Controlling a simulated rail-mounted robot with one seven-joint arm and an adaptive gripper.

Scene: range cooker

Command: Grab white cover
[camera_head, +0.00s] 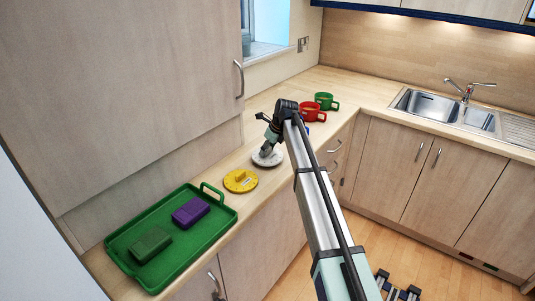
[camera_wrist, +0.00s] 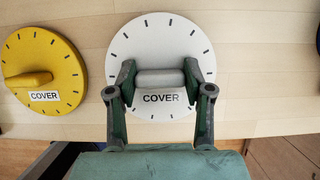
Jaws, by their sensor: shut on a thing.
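The white cover (camera_head: 267,158) is a round disc on the counter, to the right of the yellow cover. In the wrist view the white cover (camera_wrist: 160,38) has dark tick marks, a raised bar handle and a "COVER" label. My gripper (camera_wrist: 160,80) has a finger at each end of the handle and is shut on it. In the head view my gripper (camera_head: 267,150) is over the disc and hides part of it. I cannot tell whether the disc touches the counter.
The yellow cover (camera_head: 240,180) lies close by on the left. A green tray (camera_head: 196,240) with a purple box (camera_head: 190,212) and a green box (camera_head: 150,244) stands further left. A sink (camera_head: 440,106) is at right.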

